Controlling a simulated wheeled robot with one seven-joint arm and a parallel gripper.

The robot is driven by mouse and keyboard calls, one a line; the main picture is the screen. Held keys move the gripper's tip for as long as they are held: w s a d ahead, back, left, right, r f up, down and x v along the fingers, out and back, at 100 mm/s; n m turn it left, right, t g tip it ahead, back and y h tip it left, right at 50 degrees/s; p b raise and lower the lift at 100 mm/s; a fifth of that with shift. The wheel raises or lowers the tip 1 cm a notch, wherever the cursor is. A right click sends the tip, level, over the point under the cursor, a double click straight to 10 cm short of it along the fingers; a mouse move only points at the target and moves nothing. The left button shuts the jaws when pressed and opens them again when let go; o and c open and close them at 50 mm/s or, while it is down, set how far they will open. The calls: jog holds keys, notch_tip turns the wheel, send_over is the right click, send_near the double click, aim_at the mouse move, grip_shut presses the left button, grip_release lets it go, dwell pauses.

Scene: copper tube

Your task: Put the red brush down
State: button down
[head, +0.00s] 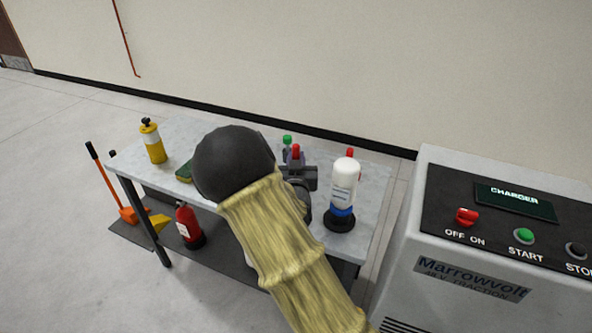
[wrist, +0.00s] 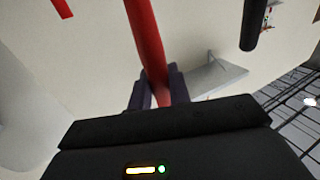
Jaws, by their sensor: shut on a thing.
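The red brush (wrist: 146,42) shows in the wrist view as a red shaft running from the top edge down between my dark fingers. My gripper (wrist: 158,88) is shut on it. In the head view my gripper (head: 298,180) is over the right half of the grey table (head: 352,248), largely hidden by my own arm. A small red tip (head: 295,151) shows just above it, probably part of the brush. The rest of the brush is hidden, and I cannot tell whether it touches the tabletop.
A white bottle (head: 344,182) with a blue band stands close right of my gripper. A green-capped bottle (head: 287,143) is just behind. A yellow bottle (head: 154,145) and a sponge (head: 184,172) are on the left. The charger cabinet (head: 480,260) stands right; a fire extinguisher (head: 188,225) is low.

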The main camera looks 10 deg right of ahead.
jog(key=shift+f, duration=1.8)
jog(key=shift+f+b, duration=0.2)
jog(key=shift+b, duration=0.15)
jog(key=c, duration=1.3)
grip_release()
jog(key=shift+r, duration=0.1)
jog(key=shift+r, duration=0.15)
jog(key=p+v, duration=0.4)
jog(key=v, duration=0.8)
